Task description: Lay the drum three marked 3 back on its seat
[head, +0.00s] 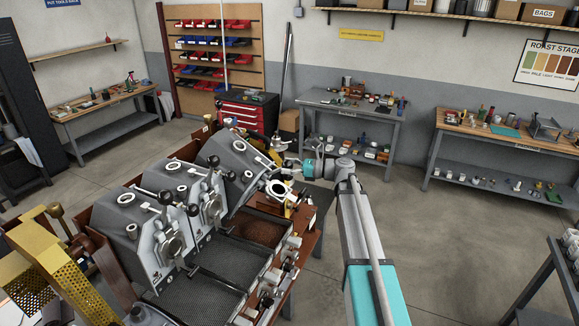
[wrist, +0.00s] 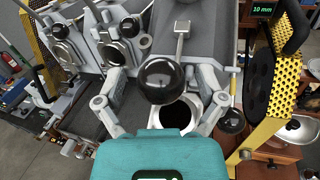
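The third roaster drum (head: 240,158), the farthest of three grey units, stands tipped forward compared with its neighbours. Its ringed mouth (head: 278,188) faces outward; in the wrist view the dark mouth (wrist: 182,112) shows low between my fingers. I cannot read a 3 on it. A black ball knob (wrist: 160,80) on a metal rod hangs in front of the grey drum body.
The two other units (head: 150,235) stand to the left over mesh trays (head: 200,297). A tray of brown beans (head: 250,230) lies before the third unit. A yellow perforated plate (wrist: 285,85) with a black handle stands close right of my gripper. The floor (head: 450,255) at right is clear.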

